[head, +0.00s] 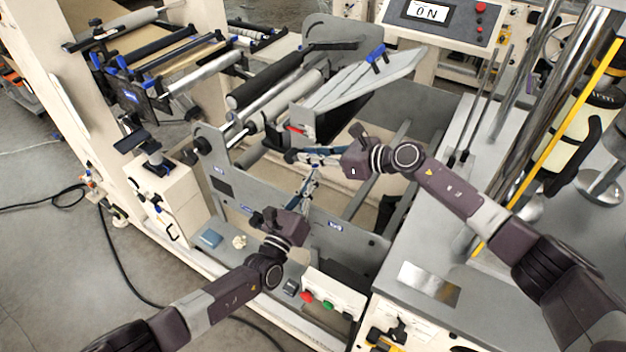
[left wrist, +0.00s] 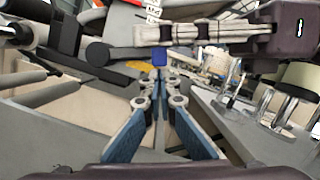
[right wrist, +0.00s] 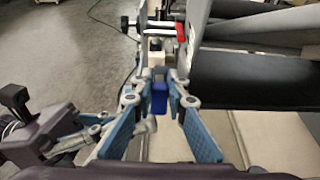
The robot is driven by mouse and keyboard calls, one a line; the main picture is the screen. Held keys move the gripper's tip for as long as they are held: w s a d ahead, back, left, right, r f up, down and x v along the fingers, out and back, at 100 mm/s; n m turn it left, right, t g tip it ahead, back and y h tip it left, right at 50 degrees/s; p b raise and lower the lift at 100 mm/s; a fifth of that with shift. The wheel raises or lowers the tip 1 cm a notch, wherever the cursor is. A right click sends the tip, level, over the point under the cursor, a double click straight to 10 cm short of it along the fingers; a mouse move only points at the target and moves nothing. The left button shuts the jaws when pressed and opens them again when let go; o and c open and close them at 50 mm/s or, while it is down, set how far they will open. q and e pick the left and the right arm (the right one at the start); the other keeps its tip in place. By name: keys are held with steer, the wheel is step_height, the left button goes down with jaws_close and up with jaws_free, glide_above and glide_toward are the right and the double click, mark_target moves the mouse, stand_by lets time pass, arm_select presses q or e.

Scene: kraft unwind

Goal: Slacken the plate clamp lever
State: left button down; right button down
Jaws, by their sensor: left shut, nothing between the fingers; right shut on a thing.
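The plate clamp lever appears as a blue handle (right wrist: 158,100) between the fingers of my right gripper (right wrist: 158,82) in the right wrist view. The same blue handle (left wrist: 160,57) shows beyond my left fingertips in the left wrist view. In the head view my right gripper (head: 298,155) reaches in from the right beside the grey side plate and hides the lever. My left gripper (head: 314,172) is shut and empty, pointing up just below the right gripper. The left fingertips (left wrist: 159,76) meet close below the blue handle; whether they touch it I cannot tell.
A red part (head: 296,129) sits on the plate just above my right fingertips. Rollers (head: 265,80) lie behind. A grey machine side plate (head: 345,230) stands beside my left gripper. A steel table (head: 430,265) with chrome posts is at the right.

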arm_select(q)
steer(key=shift+w+a+r+n, duration=0.1)
steer(key=shift+r+n, duration=0.1)
steer(key=shift+r, duration=0.25)
steer(key=shift+w+a+r+n, duration=0.1)
steer(key=shift+r+n, duration=0.1)
steer(key=shift+r, duration=0.25)
arm_select(e)
steer(key=shift+w+d, duration=0.1)
steer(key=shift+d, duration=0.05)
steer(key=c, duration=2.2)
jaws_free()
arm_select(q)
steer(key=shift+s, duration=0.1)
arm_select(e)
steer(key=shift+o, duration=0.2)
arm_select(q)
steer(key=shift+f, duration=0.1)
